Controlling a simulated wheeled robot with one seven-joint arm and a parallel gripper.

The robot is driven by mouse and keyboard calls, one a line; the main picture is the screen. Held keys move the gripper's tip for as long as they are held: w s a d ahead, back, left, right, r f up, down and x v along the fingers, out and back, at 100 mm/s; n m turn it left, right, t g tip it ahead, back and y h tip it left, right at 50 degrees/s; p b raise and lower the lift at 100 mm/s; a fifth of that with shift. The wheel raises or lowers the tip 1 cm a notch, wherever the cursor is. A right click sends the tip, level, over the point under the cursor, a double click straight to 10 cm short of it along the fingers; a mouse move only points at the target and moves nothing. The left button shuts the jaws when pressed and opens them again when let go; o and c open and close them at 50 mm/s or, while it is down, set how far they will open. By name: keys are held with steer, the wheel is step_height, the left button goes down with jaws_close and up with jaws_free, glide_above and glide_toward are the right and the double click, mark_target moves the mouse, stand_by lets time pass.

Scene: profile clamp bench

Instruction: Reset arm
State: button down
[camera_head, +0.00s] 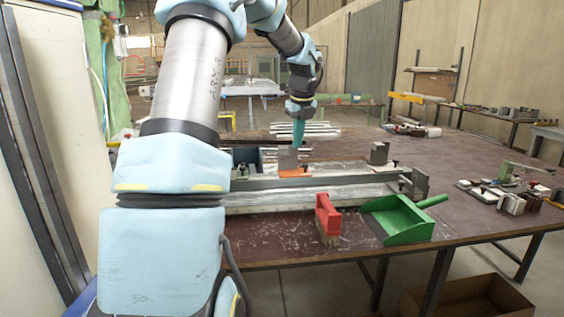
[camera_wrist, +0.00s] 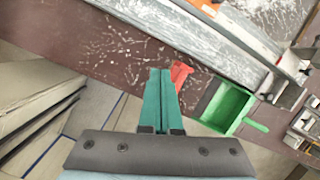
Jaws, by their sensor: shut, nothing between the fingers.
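My gripper (camera_head: 298,140) hangs from my raised arm above the clamp bench (camera_head: 285,238), over the far side of the clamp fixture (camera_head: 330,181). Its teal fingers are together and hold nothing; they also show closed in the wrist view (camera_wrist: 161,78). A red brush (camera_head: 327,214) stands at the bench's front edge, and beside it lies a green dustpan (camera_head: 397,220). In the wrist view the red brush (camera_wrist: 181,73) shows partly behind the fingers, and the green dustpan (camera_wrist: 227,107) is to their right.
An orange piece (camera_head: 294,173) lies on the fixture. Metal profiles (camera_head: 305,129) lie at the back of the bench. Small metal parts (camera_head: 510,200) lie at the right. A cardboard box (camera_head: 465,297) stands on the floor. The bench between dustpan and right-hand parts is mostly clear.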

steer(key=s+a+f+n, duration=0.3)
steer(key=s+f+n, duration=0.1)
steer(key=s+n, duration=0.5)
steer(key=s+a+f+n+g, duration=0.1)
steer(key=s+a+f+n, duration=0.3)
steer(key=s+n, duration=0.6)
steer(key=s+a+f+n, duration=0.4)
steer(key=s+n, duration=0.6)
steer(key=shift+s+a+g+h, duration=0.2)
steer(key=shift+s+g+h, duration=0.1)
steer(key=shift+g+h, duration=0.1)
